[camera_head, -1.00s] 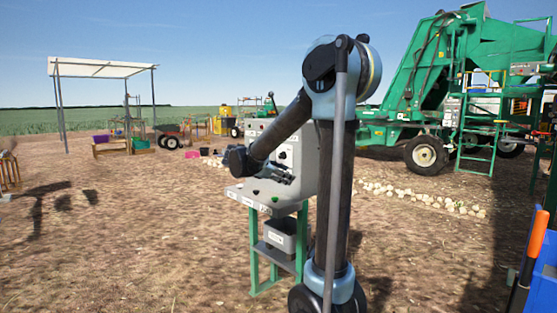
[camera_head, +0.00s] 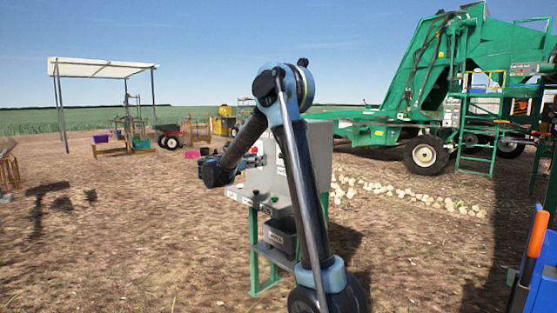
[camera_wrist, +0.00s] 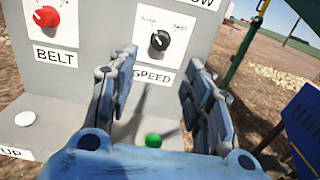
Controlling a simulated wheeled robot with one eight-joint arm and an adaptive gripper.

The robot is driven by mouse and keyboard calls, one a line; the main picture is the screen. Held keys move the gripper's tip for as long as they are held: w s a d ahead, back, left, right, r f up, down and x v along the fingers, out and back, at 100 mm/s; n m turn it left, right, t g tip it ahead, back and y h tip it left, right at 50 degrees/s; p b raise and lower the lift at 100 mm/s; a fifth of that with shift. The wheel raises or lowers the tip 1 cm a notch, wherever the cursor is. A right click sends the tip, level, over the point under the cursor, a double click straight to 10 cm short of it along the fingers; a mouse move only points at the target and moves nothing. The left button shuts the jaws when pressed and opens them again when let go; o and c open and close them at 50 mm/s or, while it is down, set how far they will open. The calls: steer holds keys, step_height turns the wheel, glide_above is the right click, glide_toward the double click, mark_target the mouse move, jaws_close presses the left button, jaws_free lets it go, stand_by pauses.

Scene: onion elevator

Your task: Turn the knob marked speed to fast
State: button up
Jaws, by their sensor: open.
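The speed knob (camera_wrist: 160,41) is a black dial with a pale pointer line on a white plate, above a label reading SPEED (camera_wrist: 152,76) in the wrist view. Scale words stand at the plate's upper left and upper right, too blurred to read surely. My gripper (camera_wrist: 158,75) is open and empty, its two blue fingers spread below and either side of the knob, apart from it. In the head view my gripper (camera_head: 240,158) is in front of the grey control panel (camera_head: 318,150); the knob cannot be made out there.
A red knob (camera_wrist: 46,17) labelled BELT is left of the speed knob. A white button (camera_wrist: 25,118) and a green button (camera_wrist: 153,140) sit on the ledge below. A blue object (camera_wrist: 298,125) stands at right. The large green machine (camera_head: 425,110) is behind.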

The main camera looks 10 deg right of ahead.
steer(key=x, duration=1.3)
steer(key=shift+w+d, duration=0.2)
steer(key=shift+d, duration=0.15)
steer(key=shift+c, duration=0.6)
steer(key=c, duration=0.9)
